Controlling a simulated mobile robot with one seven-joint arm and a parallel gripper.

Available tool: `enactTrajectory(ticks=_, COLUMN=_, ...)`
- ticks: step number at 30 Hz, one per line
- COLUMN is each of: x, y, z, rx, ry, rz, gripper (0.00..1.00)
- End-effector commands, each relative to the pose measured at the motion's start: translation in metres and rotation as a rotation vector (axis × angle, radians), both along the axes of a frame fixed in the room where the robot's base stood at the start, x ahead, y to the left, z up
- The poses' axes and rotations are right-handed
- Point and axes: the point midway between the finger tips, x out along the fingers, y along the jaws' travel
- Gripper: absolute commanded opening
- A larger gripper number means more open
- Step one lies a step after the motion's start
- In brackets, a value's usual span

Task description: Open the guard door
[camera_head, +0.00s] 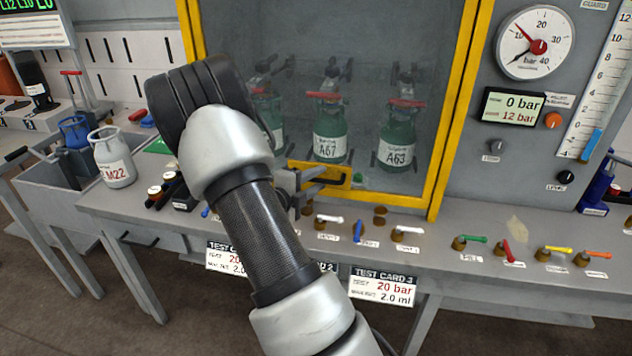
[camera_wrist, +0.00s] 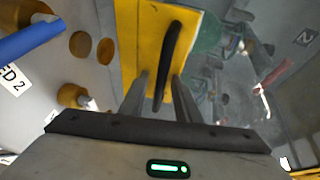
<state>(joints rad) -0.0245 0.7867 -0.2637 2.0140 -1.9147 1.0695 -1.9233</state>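The guard door (camera_head: 436,182) is a clear panel in a yellow frame, and it looks closed. Its black bar handle (camera_head: 328,181) sits on a yellow plate (camera_head: 342,172) at the door's lower edge. In the wrist view the handle (camera_wrist: 172,50) stands out from the yellow plate (camera_wrist: 150,30). My gripper (camera_wrist: 160,84) is open, with one finger on each side of the handle's near end and yellow showing between. I cannot tell whether either finger touches it. In the head view my gripper (camera_head: 308,180) is at the handle, partly hidden by my arm.
Behind the door stand several green cylinders, including A67 (camera_head: 330,146) and A63 (camera_head: 397,150). Small valve levers, one with a blue handle (camera_head: 358,231), line the bench below. A pressure gauge (camera_head: 536,43) is on the right panel. A white cylinder M22 (camera_head: 114,160) stands at left.

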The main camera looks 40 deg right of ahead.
Motion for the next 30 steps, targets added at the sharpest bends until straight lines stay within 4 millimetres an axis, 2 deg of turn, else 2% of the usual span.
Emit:
enactTrajectory(ticks=5, x=0.000, y=0.000, z=0.000, rx=0.000, ry=0.000, rz=0.000, gripper=0.28)
enactTrajectory(ticks=10, x=0.000, y=0.000, z=0.000, rx=0.000, ry=0.000, rz=0.000, gripper=0.00)
enactTrajectory(ticks=20, x=0.000, y=0.000, z=0.005, rx=0.000, ry=-0.001, rz=0.000, gripper=0.00)
enactTrajectory(ticks=23, x=0.000, y=-0.001, z=0.017, rx=-0.001, ry=-0.001, rz=0.000, gripper=0.00)
enactTrajectory(ticks=30, x=0.000, y=-0.008, z=0.066, rx=-0.003, ry=-0.002, rz=0.000, gripper=0.00)
